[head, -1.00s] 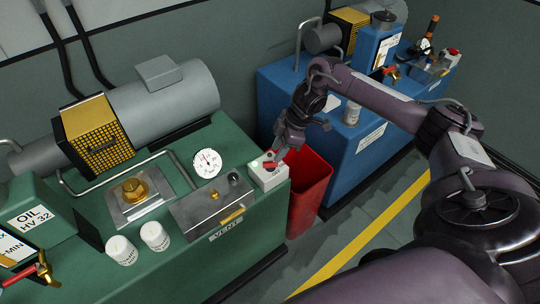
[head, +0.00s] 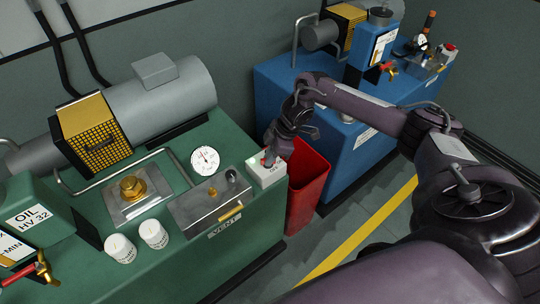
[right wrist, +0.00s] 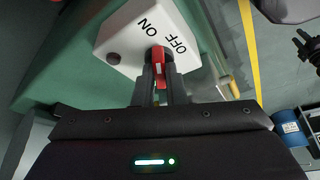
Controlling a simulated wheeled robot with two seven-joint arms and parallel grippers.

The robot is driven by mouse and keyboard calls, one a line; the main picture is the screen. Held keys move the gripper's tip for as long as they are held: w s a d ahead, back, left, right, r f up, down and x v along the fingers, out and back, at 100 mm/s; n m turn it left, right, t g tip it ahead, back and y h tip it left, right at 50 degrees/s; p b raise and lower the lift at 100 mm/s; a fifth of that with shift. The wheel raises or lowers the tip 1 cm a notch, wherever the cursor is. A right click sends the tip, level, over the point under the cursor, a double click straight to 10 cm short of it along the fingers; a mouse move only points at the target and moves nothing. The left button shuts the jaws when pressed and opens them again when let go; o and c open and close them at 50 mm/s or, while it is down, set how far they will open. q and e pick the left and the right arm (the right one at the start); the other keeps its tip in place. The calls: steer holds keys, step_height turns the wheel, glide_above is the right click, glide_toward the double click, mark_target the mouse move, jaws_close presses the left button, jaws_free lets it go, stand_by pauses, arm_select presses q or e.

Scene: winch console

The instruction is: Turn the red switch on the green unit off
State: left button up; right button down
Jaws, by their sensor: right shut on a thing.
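The green unit (head: 150,240) fills the left and front of the head view. At its right end sits a pale switch box (head: 267,177) with a red switch (head: 264,162). In the right wrist view the red switch (right wrist: 159,66) stands between my fingers, below the words ON and OFF on the box face (right wrist: 128,42). I cannot tell which word it points to. A small round lamp (right wrist: 113,59) on the box looks dark. My right gripper (head: 270,155) is shut on the red switch and partly hides it. My left gripper is not in view.
A red bin (head: 308,185) stands between the green unit and the blue unit (head: 335,140). The blue unit has its own red switch (head: 450,47). A gauge (head: 205,160), a vent box (head: 210,203) and two white-capped jars (head: 137,242) sit on the green unit.

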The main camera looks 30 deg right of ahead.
steer(key=shift+r+p, duration=0.15)
steer(key=shift+p, duration=0.45)
steer(key=m+t+h+p, duration=0.1)
steer(key=m+p, duration=0.3)
steer(key=p, duration=0.2)
steer(key=m+t+h+p, duration=0.1)
steer(key=m+p, duration=0.4)
steer(key=p, duration=0.1)
steer(key=shift+s+a+r+h, duration=0.1)
steer(key=shift+s+a+h, duration=0.1)
steer(key=shift+h, duration=0.2)
steer(key=shift+w+m+t+h+p, duration=0.1)
steer(key=shift+m+t+h+p, duration=0.3)
steer(key=shift+m+p, duration=1.05)
steer(key=shift+f, duration=0.2)
steer(key=c, duration=1.5)
jaws_free()
steer(key=p+v, duration=0.1)
steer(key=v, duration=0.6)
steer(key=shift+a+r, duration=0.1)
steer(key=shift+r, duration=0.3)
